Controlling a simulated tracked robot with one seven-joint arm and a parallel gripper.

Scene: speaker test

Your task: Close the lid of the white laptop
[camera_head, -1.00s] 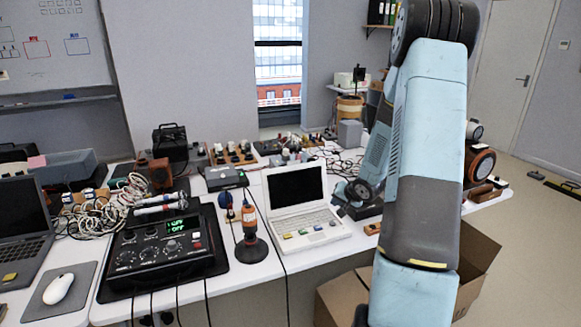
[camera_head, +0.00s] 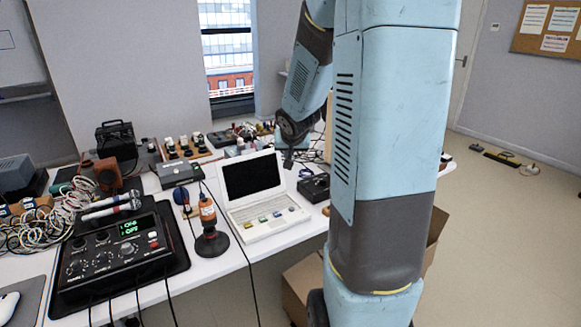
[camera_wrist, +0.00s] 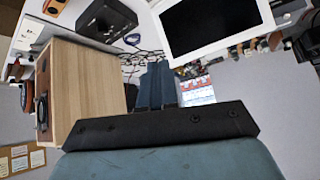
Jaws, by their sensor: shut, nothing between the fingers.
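The white laptop (camera_head: 262,212) stands open on the white table in the head view. Its lid (camera_head: 250,176), with a dark screen, is raised, and small coloured pieces lie on the front of its base. My gripper (camera_head: 288,163) is shut and empty, pointing down just right of the lid's upper right corner. It looks apart from the lid, though the exact depth is hard to tell. In the wrist view, my shut fingers (camera_wrist: 156,84) show below a white-framed dark screen (camera_wrist: 210,22), which looks like the laptop's lid.
An orange-and-black bottle-like tool (camera_head: 208,225) stands left of the laptop, beside a black control box (camera_head: 118,250). A small black box (camera_head: 314,187) lies right of the laptop. A wooden box (camera_wrist: 95,90) fills the left of the wrist view. My arm hides the table's right side.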

